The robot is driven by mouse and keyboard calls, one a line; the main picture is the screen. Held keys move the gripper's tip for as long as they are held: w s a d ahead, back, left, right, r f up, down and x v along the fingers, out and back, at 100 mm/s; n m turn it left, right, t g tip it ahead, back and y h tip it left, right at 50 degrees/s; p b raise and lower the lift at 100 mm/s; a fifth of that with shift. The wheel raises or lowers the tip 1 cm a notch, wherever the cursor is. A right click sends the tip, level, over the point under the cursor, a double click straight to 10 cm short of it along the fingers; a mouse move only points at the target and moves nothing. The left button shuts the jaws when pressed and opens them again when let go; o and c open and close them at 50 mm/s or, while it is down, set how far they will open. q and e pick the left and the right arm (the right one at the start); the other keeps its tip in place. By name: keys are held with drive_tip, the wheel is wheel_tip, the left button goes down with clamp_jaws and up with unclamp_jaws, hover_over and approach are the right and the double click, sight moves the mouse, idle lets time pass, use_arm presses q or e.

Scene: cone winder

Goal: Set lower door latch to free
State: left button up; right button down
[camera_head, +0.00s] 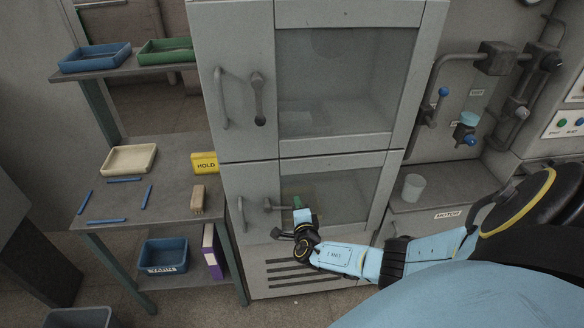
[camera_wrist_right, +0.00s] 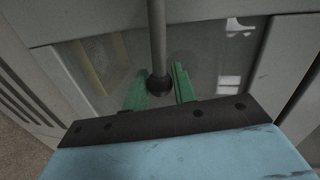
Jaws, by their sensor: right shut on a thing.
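The lower door latch (camera_head: 272,206) is a dark lever on the left side of the lower cabinet door (camera_head: 290,163). Its arm points right, roughly level, from its pivot. In the right wrist view the latch shows as a grey rod (camera_wrist_right: 157,40) ending in a dark ball between the green fingers. My right gripper (camera_head: 298,203) is at the lever's right end, shut on it; it also shows in the right wrist view (camera_wrist_right: 160,88). The lower door looks closed. My left gripper is not in view.
The lower door's handle (camera_head: 241,214) is left of the latch. The upper door's latch (camera_head: 258,98) points down beside its handle (camera_head: 221,97). A shelf table (camera_head: 170,170) with trays and a yellow HOLD sign (camera_head: 204,162) stands at left. Pipes (camera_head: 440,75) run at right.

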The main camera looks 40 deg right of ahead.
drive_tip(key=shift+d+r, duration=0.1)
drive_tip(key=shift+r, duration=0.15)
idle(0.3)
drive_tip(key=c, duration=1.5)
unclamp_jaws()
drive_tip(key=shift+n, duration=0.3)
drive_tip(key=shift+o, duration=0.2)
drive_tip(key=shift+s+p, duration=0.1)
drive_tip(key=shift+p, duration=0.2)
drive_tip(key=shift+s+a+r, duration=0.1)
drive_tip(key=shift+s+a, duration=0.15)
drive_tip(key=shift+a, duration=0.05)
drive_tip(key=p+v, duration=0.4)
drive_tip(key=v, duration=0.8)
drive_tip(key=shift+s, duration=0.25)
drive_tip(key=shift+a, duration=0.15)
